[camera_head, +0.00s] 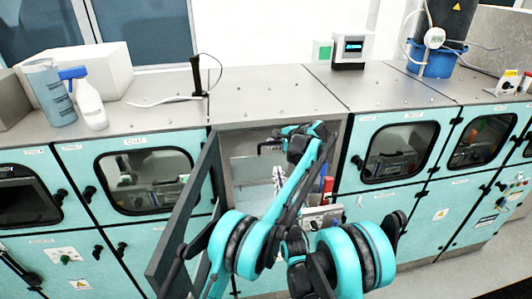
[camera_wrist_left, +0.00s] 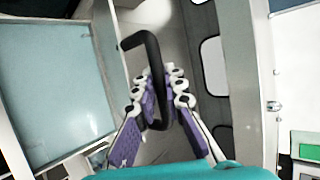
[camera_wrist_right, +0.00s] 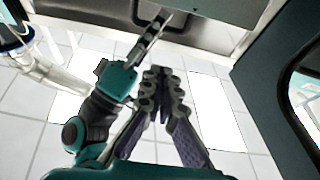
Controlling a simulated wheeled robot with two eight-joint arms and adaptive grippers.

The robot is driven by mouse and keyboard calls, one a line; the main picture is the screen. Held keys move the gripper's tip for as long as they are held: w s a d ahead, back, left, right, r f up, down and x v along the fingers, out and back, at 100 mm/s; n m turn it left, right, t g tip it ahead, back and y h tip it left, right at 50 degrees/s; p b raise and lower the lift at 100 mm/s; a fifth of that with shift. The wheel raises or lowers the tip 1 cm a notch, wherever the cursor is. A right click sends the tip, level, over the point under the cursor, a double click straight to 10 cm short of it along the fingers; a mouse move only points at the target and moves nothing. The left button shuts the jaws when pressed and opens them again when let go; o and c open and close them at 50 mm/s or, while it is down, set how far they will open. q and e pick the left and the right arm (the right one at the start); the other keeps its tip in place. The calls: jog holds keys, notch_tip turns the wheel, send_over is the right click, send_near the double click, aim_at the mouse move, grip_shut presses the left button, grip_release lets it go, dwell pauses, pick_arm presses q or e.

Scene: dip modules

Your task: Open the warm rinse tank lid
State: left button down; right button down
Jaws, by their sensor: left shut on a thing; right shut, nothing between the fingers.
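My left gripper (camera_wrist_left: 160,98) is shut on a black bent handle (camera_wrist_left: 146,44) in the left wrist view. My right gripper (camera_wrist_right: 161,98) is shut and empty in the right wrist view, above the tiled floor.
A dark-framed door (camera_head: 188,215) stands swung open at the module's left. Closed teal modules with windows (camera_head: 400,150) flank it. The steel top holds a spray bottle (camera_head: 89,105), a jug (camera_head: 48,92), a white device (camera_head: 350,50) and a blue bucket (camera_head: 437,62).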

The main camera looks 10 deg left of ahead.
jog(key=w+a, duration=0.2)
jog(key=w, duration=0.3)
jog(key=w+a+r+t, duration=0.1)
jog(key=w+a, duration=0.2)
jog(key=w, duration=0.2)
jog(key=shift+w+a+r+y, duration=0.2)
jog(key=shift+a+r+y, duration=0.05)
jog(key=shift+y, duration=0.15)
pick_arm(q)
jog(key=shift+d, duration=0.1)
jog(key=shift+s+d, duration=0.1)
jog(key=shift+s, duration=0.1)
jog(key=c, duration=1.6)
grip_release()
jog(key=shift+s+r, duration=0.15)
jog(key=shift+s, duration=0.05)
jog(key=shift+o, duration=0.2)
jog(key=shift+w, duration=0.1)
pick_arm(e)
jog(key=shift+w+a+r, duration=0.1)
jog(key=shift+w+r, duration=0.25)
jog(key=shift+w, duration=0.1)
